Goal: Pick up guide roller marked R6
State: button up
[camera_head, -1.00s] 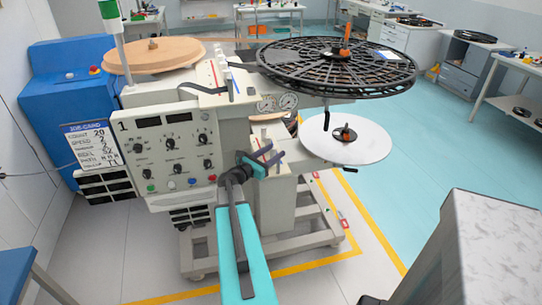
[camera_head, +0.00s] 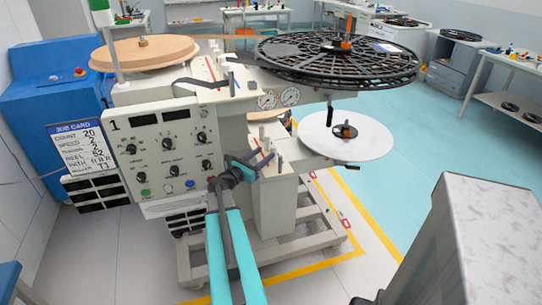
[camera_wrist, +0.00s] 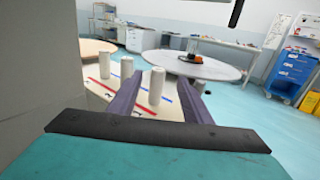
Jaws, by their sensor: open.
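No roller marking R6 is legible in either view. In the wrist view, pale upright cylindrical rollers stand on the cream deck (camera_wrist: 98,88) with red and blue lines. The nearest roller (camera_wrist: 156,86) appears between the two dark fingers of my gripper (camera_wrist: 160,94). Another roller (camera_wrist: 127,68) stands farther back to the left. My gripper also shows in the head view (camera_head: 263,158), in front of the machine's lower right deck. Its fingers are apart with nothing held between them. I cannot tell how far the nearest roller is from the fingers.
The numbered control panel (camera_head: 167,150) is left of my arm. A large black reel (camera_head: 338,58) overhangs the machine, and a white disc (camera_head: 368,141) lies below it. A grey block (camera_head: 485,240) stands at right. Teal floor (camera_head: 420,135) is open beyond.

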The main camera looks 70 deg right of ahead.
aim_at(272, 162)
jog(key=shift+w+f, duration=0.2)
jog(key=shift+f, duration=0.2)
jog(key=shift+f+b, duration=1.15)
jog(key=shift+b, duration=0.25)
jog(key=shift+d, duration=0.1)
jog(key=shift+p+x, duration=0.4)
jog(key=shift+x, duration=2.9)
jog(key=shift+s, duration=0.1)
jog(key=shift+p+x, duration=0.5)
jog(key=shift+x, duration=2.05)
grip_shut()
